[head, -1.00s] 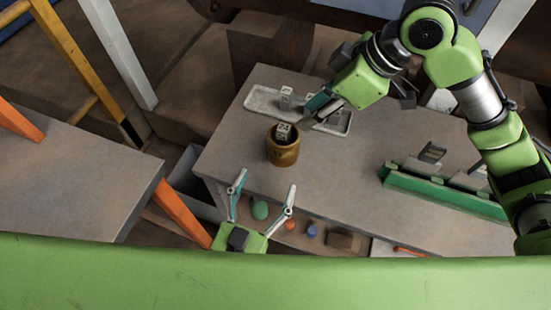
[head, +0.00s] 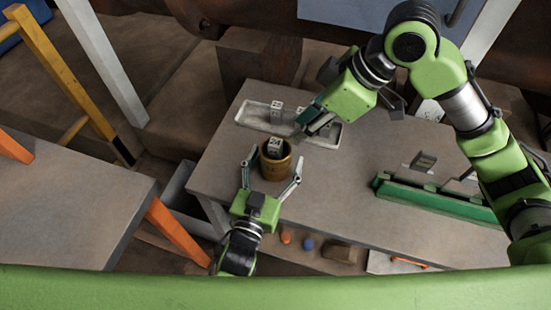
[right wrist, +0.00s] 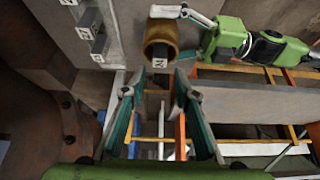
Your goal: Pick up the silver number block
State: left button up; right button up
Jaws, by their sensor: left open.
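A number block (head: 275,145) with pale and dark faces stands in the mouth of a brown round pot (head: 276,170). In the right wrist view the block (right wrist: 160,62) shows at the rim of the pot (right wrist: 160,36). My left gripper (head: 276,160) is open, with one finger on each side of the pot; contact is unclear. I cannot tell which block is the silver one.
A pale tray (head: 256,118) behind the pot holds more number blocks (head: 277,105), partly hidden by my right arm. A green rack (head: 440,198) stands on the table to the right. Small coloured things (head: 308,244) lie below the table's front edge. The middle of the tabletop is clear.

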aim_at(280, 143)
pick_arm(q)
jog(key=c, duration=1.6)
pick_arm(e)
jog(key=o, duration=0.3)
jog(key=m, duration=0.2)
jog(key=a+m+y, duration=0.1)
jog(key=m, duration=0.1)
jog(key=shift+s+f, duration=0.25)
jog(key=shift+s, duration=0.1)
notch_tip(280, 143, down, 6)
jog(key=d+m+t+y, duration=0.25)
jog(key=m+y, duration=0.45)
jog(key=m, duration=2.5)
jog(key=shift+r+x, duration=0.15)
jog(key=shift+x, duration=1.75)
jog(key=shift+r+x, duration=0.15)
jog(key=shift+x, duration=1.75)
